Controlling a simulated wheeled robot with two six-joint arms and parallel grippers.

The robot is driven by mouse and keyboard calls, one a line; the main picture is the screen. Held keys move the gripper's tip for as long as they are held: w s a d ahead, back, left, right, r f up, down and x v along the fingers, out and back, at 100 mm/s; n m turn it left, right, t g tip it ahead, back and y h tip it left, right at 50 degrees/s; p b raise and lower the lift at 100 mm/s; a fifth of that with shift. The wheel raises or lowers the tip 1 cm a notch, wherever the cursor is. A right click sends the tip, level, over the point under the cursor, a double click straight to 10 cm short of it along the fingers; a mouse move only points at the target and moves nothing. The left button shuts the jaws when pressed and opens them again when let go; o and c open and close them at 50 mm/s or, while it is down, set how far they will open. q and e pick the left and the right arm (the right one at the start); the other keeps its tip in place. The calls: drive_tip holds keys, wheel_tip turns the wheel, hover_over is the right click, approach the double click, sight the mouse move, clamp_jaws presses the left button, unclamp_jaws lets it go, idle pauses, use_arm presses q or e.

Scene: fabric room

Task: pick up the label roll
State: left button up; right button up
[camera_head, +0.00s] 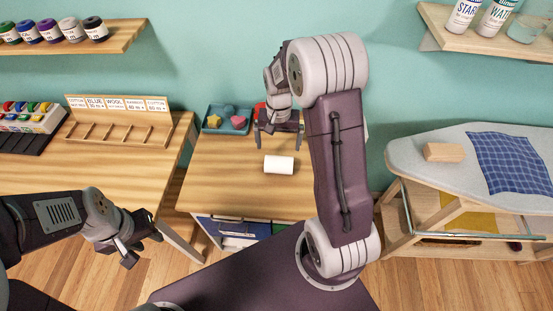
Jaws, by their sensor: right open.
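The label roll (279,165) looks like a plain white cylinder lying on its side on the small wooden table in the middle. My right gripper (278,141) hangs just behind and above it in the picture, fingers spread apart, with nothing between them. I cannot tell its exact height above the table. My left gripper (143,245) is at the lower left, away from the roll, in front of the left table. It is seen at an angle, so its finger gap is unclear.
A blue tray (208,127) with colourful pieces stands at the back of the middle table (215,180). A red item beside it is partly hidden by my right arm. A wooden rack (120,127) stands left. An ironing board (420,160) with a wooden block is right.

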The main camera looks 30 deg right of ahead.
sight(279, 160)
drive_tip(key=shift+s+d+f, duration=0.1)
drive_tip(key=shift+s, duration=0.05)
drive_tip(key=shift+f, duration=0.1)
wheel_tip(279, 160, down, 4)
drive_tip(key=shift+r, duration=0.1)
drive_tip(key=f, duration=0.4)
drive_tip(key=shift+s+a+f, duration=0.15)
drive_tip(key=shift+a+f, duration=0.05)
drive_tip(key=shift+d+f, duration=0.1)
drive_tip(key=shift+f, duration=0.3)
drive_tip(key=shift+r, duration=0.1)
drive_tip(key=c, duration=1.5)
